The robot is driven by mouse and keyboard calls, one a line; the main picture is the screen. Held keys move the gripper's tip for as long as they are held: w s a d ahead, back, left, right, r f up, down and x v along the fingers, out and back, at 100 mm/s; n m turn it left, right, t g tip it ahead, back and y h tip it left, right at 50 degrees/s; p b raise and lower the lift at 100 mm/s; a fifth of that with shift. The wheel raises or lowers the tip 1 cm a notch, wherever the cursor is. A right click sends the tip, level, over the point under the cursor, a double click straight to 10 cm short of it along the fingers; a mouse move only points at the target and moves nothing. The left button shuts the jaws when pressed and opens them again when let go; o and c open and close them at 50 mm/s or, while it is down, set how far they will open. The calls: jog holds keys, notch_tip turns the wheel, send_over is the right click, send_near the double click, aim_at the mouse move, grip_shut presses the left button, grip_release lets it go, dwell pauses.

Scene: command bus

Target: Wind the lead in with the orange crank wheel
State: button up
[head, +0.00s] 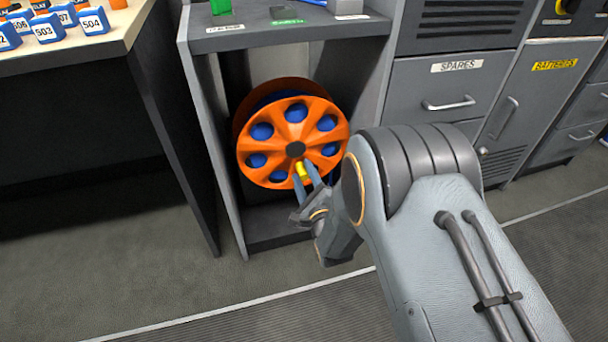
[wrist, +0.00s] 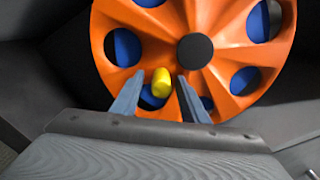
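The orange crank wheel (head: 315,110) stands upright in the open bay of a grey cabinet, with blue showing through its holes and a dark hub at its middle. It also fills the top of the wrist view (wrist: 230,55). A yellow handle (head: 301,170) sticks out from its face, just below the hub; in the wrist view the handle (wrist: 161,82) is below and left of the hub. My gripper (head: 306,182) is at the handle. In the wrist view its fingers (wrist: 160,95) are apart, one on each side of the handle, with a gap visible at the right finger.
The bay's left wall (head: 207,130) and floor (head: 270,225) surround the wheel closely. A spares drawer (head: 450,90) and batteries door (head: 530,100) are to the right. A table (head: 80,58) with numbered blue-and-white blocks stands at left. The floor in front is clear.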

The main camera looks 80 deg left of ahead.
jog(key=shift+d, duration=0.1)
jog(key=d+p, duration=0.2)
jog(key=d, duration=0.5)
jog(key=shift+d, duration=0.3)
jog(key=shift+w, duration=0.1)
jog(key=a+n+b, duration=0.2)
jog(key=n+b, duration=0.2)
jog(key=n, duration=0.4)
jog(key=a+n+b, duration=0.2)
jog(key=n+b, duration=0.2)
jog(key=n, duration=0.4)
jog(key=a+n+b, duration=0.3)
jog(key=n+b, duration=0.1)
jog(key=n, duration=0.5)
jog(key=shift+a+b, duration=0.1)
jog(key=shift+b, duration=0.25)
jog(key=shift+c, duration=0.4)
